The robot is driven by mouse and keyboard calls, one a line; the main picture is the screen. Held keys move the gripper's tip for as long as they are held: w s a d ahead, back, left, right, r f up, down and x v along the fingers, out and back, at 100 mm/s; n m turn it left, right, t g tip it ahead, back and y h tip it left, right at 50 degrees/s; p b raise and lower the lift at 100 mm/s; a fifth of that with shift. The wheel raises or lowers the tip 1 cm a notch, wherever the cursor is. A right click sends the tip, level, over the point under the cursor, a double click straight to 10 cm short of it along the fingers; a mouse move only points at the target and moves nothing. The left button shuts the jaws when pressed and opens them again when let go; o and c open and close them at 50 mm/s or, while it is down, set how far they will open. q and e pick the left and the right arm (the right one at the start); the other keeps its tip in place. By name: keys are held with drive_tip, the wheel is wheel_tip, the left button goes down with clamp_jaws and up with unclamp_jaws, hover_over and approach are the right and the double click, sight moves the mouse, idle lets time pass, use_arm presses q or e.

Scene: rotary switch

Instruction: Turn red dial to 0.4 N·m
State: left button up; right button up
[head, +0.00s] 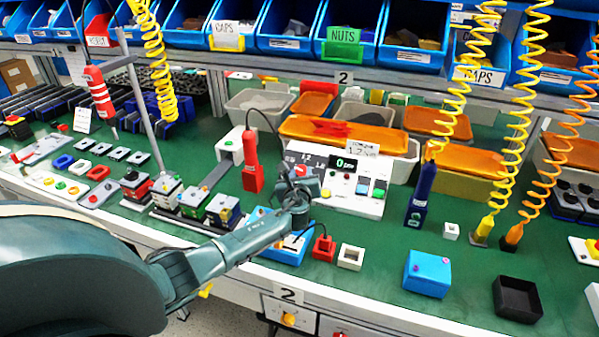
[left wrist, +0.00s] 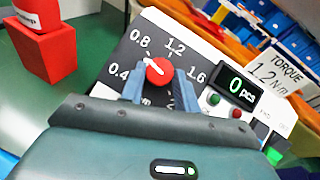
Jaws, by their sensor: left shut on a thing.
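The red dial (left wrist: 158,71) sits on a dark scale panel (left wrist: 185,47) marked 0.4, 0.8, 1.2 and 1.6. My left gripper (left wrist: 158,84) is shut on the dial, with one finger on each side. The display (left wrist: 239,88) beside the scale reads 0 pcs. My right gripper is not in view.
A red screwdriver (head: 252,165) stands left of the box, and a blue one (head: 421,195) stands to its right. A sign (left wrist: 272,72) reads torque 1.2 N·m. A blue box (head: 427,272) and black tray (head: 517,299) sit on the green bench at right.

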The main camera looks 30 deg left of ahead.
use_arm(q)
drive_tip(key=n+g, duration=0.1)
drive_tip(key=n, duration=0.1)
drive_tip(key=n+g+y, duration=0.1)
drive_tip(key=n, duration=0.1)
drive_tip(key=n+g+y, duration=0.1)
drive_tip(key=shift+w+d+r+n+p, duration=0.15)
drive_tip(key=shift+w+d+n+p, duration=0.15)
drive_tip(key=shift+n, duration=0.1)
drive_tip(key=shift+w+r+n+g+y, duration=0.15)
drive_tip(key=shift+n+g+y, duration=0.15)
drive_tip(key=shift+n+g, duration=1.4)
drive_tip(key=shift+n+t, duration=0.3)
drive_tip(key=shift+n, duration=0.3)
drive_tip(key=o, duration=1)
drive_tip(key=shift+c, duration=0.2)
drive_tip(key=p+v, duration=0.1)
drive_tip(key=v, duration=1.2)
drive_tip(key=shift+p, duration=0.4)
